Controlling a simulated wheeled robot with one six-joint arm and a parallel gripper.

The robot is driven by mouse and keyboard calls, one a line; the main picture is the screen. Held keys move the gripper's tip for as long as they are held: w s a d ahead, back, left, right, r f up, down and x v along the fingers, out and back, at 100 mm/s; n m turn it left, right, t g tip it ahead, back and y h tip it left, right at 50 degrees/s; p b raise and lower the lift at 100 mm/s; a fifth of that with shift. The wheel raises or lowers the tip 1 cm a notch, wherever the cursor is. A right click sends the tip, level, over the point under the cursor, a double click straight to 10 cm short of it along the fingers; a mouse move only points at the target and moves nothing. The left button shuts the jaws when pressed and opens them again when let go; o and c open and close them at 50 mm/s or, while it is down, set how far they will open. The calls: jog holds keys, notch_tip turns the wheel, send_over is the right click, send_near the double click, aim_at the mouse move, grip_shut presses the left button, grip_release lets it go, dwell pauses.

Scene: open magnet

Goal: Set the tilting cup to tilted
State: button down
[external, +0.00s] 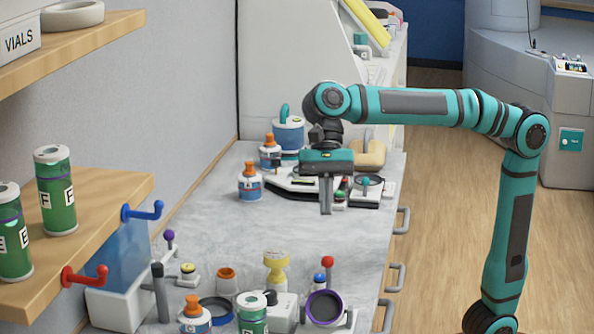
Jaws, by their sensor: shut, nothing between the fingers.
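A round dark cup with a purple rim (324,307) sits between white supports at the near right of the grey bench; it looks like the tilting cup. Its opening faces up and toward the camera; I cannot tell its exact tilt. My gripper (326,207) points down over the middle right of the bench, well behind the cup and apart from it. Its fingers are together and hold nothing.
The grey bench (215,222) is clear in its middle. Near the cup stand a red-knobbed lever (327,264), a yellow funnel-shaped piece (276,266) and a green jar (253,318). Orange-capped bottles (250,185) and a white device stand farther back. Shelves (110,195) line the left.

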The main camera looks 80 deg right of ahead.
jog(key=shift+v, duration=0.9)
jog(key=s+d+f+n+t+h, duration=0.15)
jog(key=d+n+t, duration=0.35)
jog(key=d, duration=0.7)
jog(key=d+f+n+t+h, duration=0.1)
jog(key=d+f+n+t, duration=0.1)
jog(key=d+t, duration=0.65)
jog(key=s+d+f+n+t+h, duration=0.1)
jog(key=s+d+n, duration=0.3)
jog(key=d, duration=0.4)
jog(key=s+d+f+n+t+h, duration=0.2)
jog(key=s+d+n+t+h, duration=0.1)
jog(key=d, duration=0.5)
jog(key=shift+s+n+t, duration=0.65)
jog(key=shift+s+n, duration=0.45)
jog(key=shift+s, duration=0.75)
